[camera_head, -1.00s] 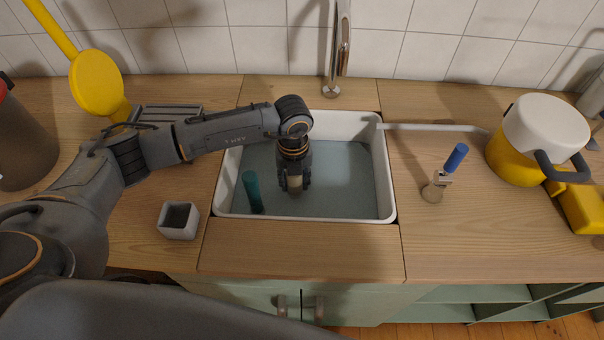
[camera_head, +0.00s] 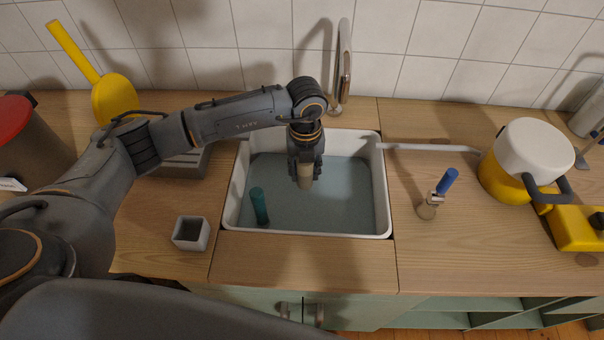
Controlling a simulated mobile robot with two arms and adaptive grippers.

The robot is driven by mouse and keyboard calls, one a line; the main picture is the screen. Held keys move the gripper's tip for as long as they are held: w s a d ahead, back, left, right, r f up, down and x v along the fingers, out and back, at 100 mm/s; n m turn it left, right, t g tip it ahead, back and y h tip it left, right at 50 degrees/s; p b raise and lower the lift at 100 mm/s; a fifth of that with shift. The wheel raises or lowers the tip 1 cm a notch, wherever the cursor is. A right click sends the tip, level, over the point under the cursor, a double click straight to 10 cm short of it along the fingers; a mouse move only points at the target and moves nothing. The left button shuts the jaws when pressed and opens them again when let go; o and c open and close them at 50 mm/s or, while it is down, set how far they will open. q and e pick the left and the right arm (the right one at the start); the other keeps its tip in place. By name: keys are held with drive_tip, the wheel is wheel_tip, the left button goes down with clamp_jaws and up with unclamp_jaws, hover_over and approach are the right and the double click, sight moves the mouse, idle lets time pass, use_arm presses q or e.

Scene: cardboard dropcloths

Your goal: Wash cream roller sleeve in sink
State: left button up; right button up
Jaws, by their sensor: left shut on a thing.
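The cream roller sleeve (camera_head: 305,178) is held upright over the sink, its lower end in view and its upper part between the fingers. My left gripper (camera_head: 305,170) is shut on it, pointing down inside the sink outline. The white sink (camera_head: 387,200) holds bluish water (camera_head: 340,205). Whether the sleeve's lower end touches the water is hard to tell. A teal cylinder (camera_head: 259,205) stands tilted in the sink's front left corner, left of my gripper. My right gripper is not in view.
A grey faucet (camera_head: 343,70) rises behind the sink. A small grey square cup (camera_head: 191,233) stands at the front left. A blue-handled tool (camera_head: 439,193) and a white and yellow pot (camera_head: 528,155) are on the right. The counter in front of the sink is clear.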

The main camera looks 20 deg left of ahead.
use_arm(q)
drive_tip(key=r+p, duration=0.1)
drive_tip(key=r, duration=0.1)
drive_tip(key=r+p, duration=0.1)
drive_tip(key=r, duration=0.1)
drive_tip(key=r+p, duration=0.1)
drive_tip(key=r, duration=0.1)
drive_tip(key=shift+w+d+r, duration=0.35)
drive_tip(key=shift+w+d, duration=0.05)
idle(0.7)
drive_tip(key=shift+r+p, duration=1.25)
drive_tip(key=shift+r, duration=0.8)
drive_tip(key=shift+f, duration=0.1)
